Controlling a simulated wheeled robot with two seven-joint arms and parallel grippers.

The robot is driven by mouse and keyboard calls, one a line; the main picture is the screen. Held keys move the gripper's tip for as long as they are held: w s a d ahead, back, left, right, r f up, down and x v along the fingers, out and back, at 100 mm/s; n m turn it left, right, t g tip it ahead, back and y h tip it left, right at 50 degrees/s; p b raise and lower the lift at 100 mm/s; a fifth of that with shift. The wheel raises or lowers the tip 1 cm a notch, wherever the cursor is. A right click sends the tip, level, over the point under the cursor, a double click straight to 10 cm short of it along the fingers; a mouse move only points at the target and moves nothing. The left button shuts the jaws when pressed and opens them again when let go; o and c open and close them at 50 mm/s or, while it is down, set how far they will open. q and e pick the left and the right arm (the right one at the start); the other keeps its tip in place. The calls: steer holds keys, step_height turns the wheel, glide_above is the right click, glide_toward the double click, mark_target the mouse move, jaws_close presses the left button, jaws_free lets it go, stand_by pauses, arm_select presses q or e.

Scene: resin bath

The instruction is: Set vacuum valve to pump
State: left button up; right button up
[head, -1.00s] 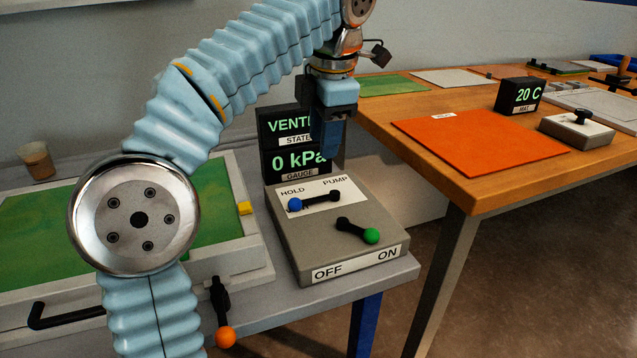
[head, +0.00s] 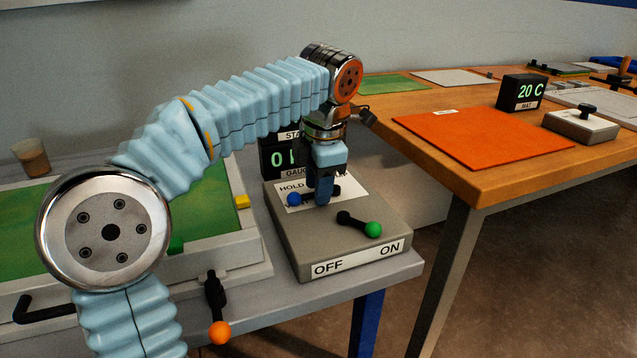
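The vacuum valve lever has a blue ball knob (head: 294,199) and a black arm. It lies on the grey control box (head: 345,258), with the knob at the left, below the HOLD label. The PUMP label is hidden behind my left gripper (head: 321,200). That gripper points down over the lever's black arm, just right of the blue knob. I cannot tell whether its fingers touch the lever or how far apart they are. The gauge display (head: 279,160) behind is mostly covered by my arm. My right gripper is not in view.
A second lever with a green knob (head: 373,230) points toward ON at the box's front. An orange-knobbed handle (head: 219,332) hangs at the bench front. A green-floored tray (head: 252,275) lies left, with a cup (head: 32,157) behind. A wooden table (head: 484,188) stands right.

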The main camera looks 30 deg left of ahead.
arm_select(q)
jaws_close()
stand_by(1.2)
